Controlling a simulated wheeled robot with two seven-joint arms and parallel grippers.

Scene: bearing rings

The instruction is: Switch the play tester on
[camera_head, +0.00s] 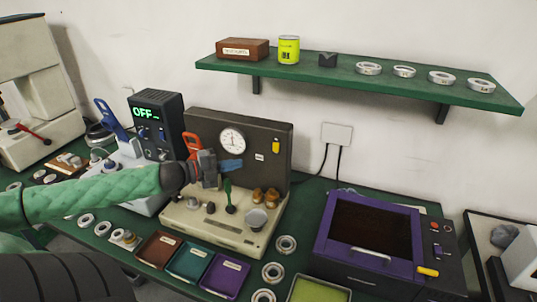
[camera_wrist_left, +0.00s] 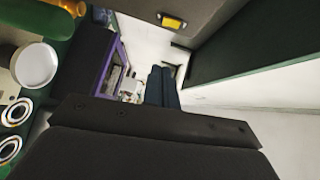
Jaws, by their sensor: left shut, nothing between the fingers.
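A bench machine with a dark upright panel (camera_head: 262,128), a round dial gauge (camera_head: 232,141) and a beige base (camera_head: 215,228) stands mid-bench; it appears to be the play tester. A yellow part (camera_head: 276,145) sits on the panel's right side, also seen in the left wrist view (camera_wrist_left: 172,22). A green-knobbed lever (camera_head: 229,190) rises from the base. My left gripper (camera_head: 236,165) is shut and empty in front of the panel, below the gauge. Its blue fingers show in the left wrist view (camera_wrist_left: 162,86), apart from the yellow part. My right gripper is not in view.
A black box (camera_head: 157,125) left of the panel displays "OFF". Red, teal and purple trays (camera_head: 223,275) lie in front. A purple-framed box (camera_head: 370,235) stands right. A green shelf (camera_head: 350,82) with rings overhangs behind. Loose rings lie on the bench.

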